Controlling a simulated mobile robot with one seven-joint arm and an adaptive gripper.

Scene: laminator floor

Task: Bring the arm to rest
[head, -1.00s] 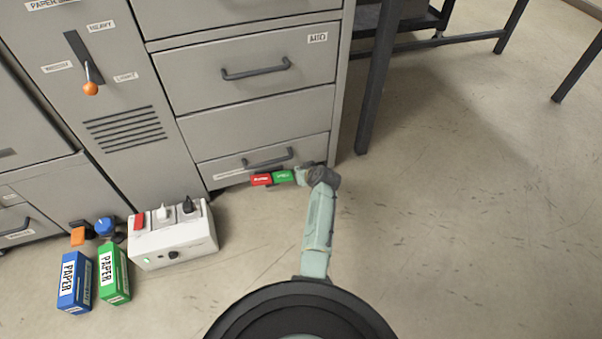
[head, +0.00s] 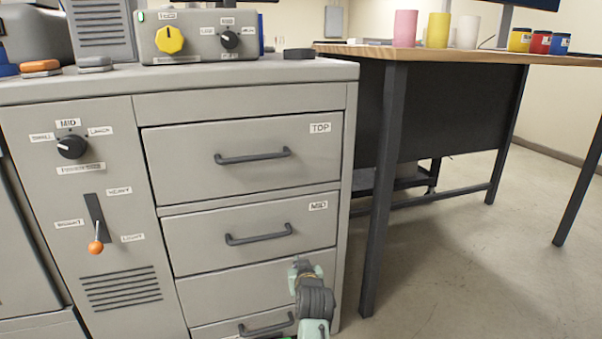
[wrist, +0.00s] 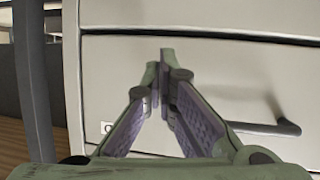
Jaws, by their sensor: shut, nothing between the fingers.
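My gripper (head: 300,266) is in front of the grey cabinet (head: 345,235), near the right end of the drawer below the one labelled MID. In the wrist view its two fingers (wrist: 163,62) come together at the tips, with nothing between them. Beyond them is a pale drawer front (wrist: 230,80) with a dark bar handle (wrist: 265,127) to the right of the fingers. I cannot tell whether the fingertips touch the drawer front. My forearm shows at the bottom of the head view and hides part of the lower drawers.
A wooden-topped table (head: 480,55) with dark legs (head: 382,190) stands right of the cabinet, holding coloured cylinders and cups. An orange-knobbed lever (head: 96,246) is on the cabinet's left panel. A control box (head: 205,40) sits on the cabinet top. Floor at the right (head: 470,270) is clear.

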